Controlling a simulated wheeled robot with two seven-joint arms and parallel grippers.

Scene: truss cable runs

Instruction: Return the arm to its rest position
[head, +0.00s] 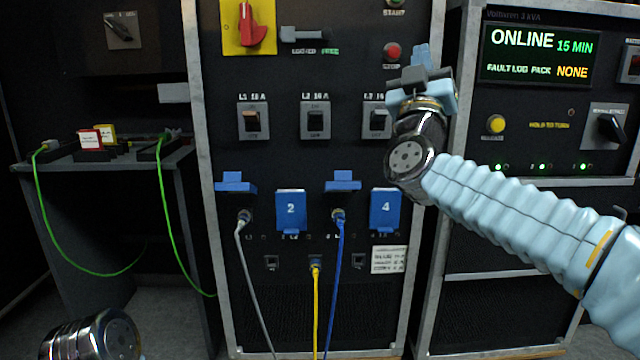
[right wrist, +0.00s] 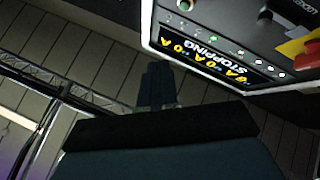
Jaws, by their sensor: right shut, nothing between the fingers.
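My right arm, in a pale blue ribbed sleeve, reaches in from the right in the head view. Its right gripper (head: 421,60) is raised in front of the upper right edge of the middle cabinet (head: 290,75). It is shut and empty. In the right wrist view the closed fingers (right wrist: 158,86) point up towards a ceiling, with a lit display panel (right wrist: 225,55) beyond them at upper right. Of my left arm only a metal joint shows at the lower left of the head view; its gripper is out of view.
The cabinet has blue-lidded sockets (head: 290,210), with grey, yellow (head: 316,300) and blue (head: 338,270) cables hanging below. A right cabinet (head: 500,110) shows an ONLINE screen. At left, green cables (head: 165,210) hang from a dark shelf (head: 60,165). A red knob (head: 252,30) is at top.

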